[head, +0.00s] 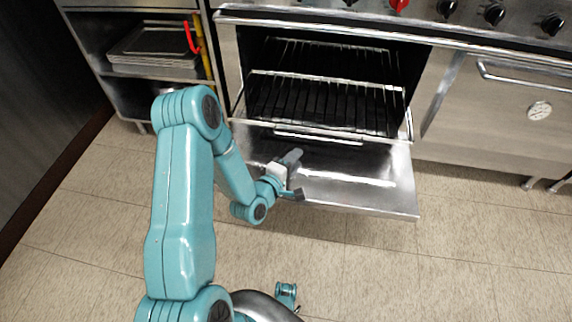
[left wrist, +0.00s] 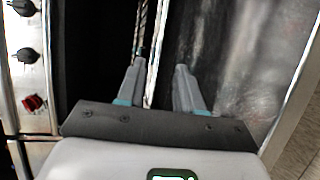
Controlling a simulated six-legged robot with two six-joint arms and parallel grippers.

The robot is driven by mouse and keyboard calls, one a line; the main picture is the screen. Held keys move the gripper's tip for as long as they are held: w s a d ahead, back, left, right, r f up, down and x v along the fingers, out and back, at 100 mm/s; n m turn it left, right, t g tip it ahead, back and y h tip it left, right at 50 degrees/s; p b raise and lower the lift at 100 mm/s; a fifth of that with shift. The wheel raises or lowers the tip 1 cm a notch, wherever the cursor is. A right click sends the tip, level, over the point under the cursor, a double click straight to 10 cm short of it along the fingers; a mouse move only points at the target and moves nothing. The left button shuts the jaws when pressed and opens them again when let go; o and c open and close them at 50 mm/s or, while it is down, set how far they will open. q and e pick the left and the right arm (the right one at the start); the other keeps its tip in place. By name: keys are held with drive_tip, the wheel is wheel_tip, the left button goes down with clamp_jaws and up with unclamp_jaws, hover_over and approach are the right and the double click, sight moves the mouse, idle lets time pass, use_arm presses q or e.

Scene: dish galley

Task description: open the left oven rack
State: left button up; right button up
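The oven (head: 228,55) has its door (head: 375,185) folded down flat toward me. Inside are wire racks (head: 325,103), one above the other, over a dark cavity. A pale bar (head: 318,137) runs along the front of the opening. My left gripper (head: 298,175) is open and empty above the door, in front of the racks. In the left wrist view its two fingers (left wrist: 161,68) stand apart, with a thin metal bar (left wrist: 141,30) just beyond the left fingertip. I cannot tell whether they touch.
A red knob (head: 399,5) and several black knobs line the panel above. A second closed door with a handle (head: 520,75) is at the right. Steel shelves with stacked trays (head: 150,50) stand at the left. The tiled floor (head: 400,265) in front is clear.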

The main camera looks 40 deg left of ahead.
use_arm(q)
drive_tip(key=v, duration=0.4)
drive_tip(key=shift+s, duration=0.35)
drive_tip(key=shift+d, duration=0.1)
drive_tip(key=w+d+m+h, duration=0.2)
drive_tip(key=w+d+h, duration=0.15)
drive_tip(key=d, duration=0.65)
drive_tip(key=s+d+f+m+g+h, duration=0.3)
drive_tip(key=d+f+m+g, duration=0.25)
drive_tip(key=d, duration=0.35)
drive_tip(key=s+d+f+m+g, duration=0.2)
drive_tip(key=s+f+m+g, duration=0.25)
drive_tip(key=s, duration=0.35)
drive_tip(key=s+d+f+m+g, duration=0.2)
drive_tip(key=s+f+m+g, duration=0.25)
drive_tip(key=s, duration=0.35)
wheel_tip(320, 180, up, 30)
drive_tip(key=m+p, duration=0.2)
drive_tip(key=p, duration=2.8)
drive_tip(key=shift+s+d+r+g, duration=0.15)
drive_tip(key=shift+s+d+g, duration=0.2)
drive_tip(key=shift+g, duration=0.1)
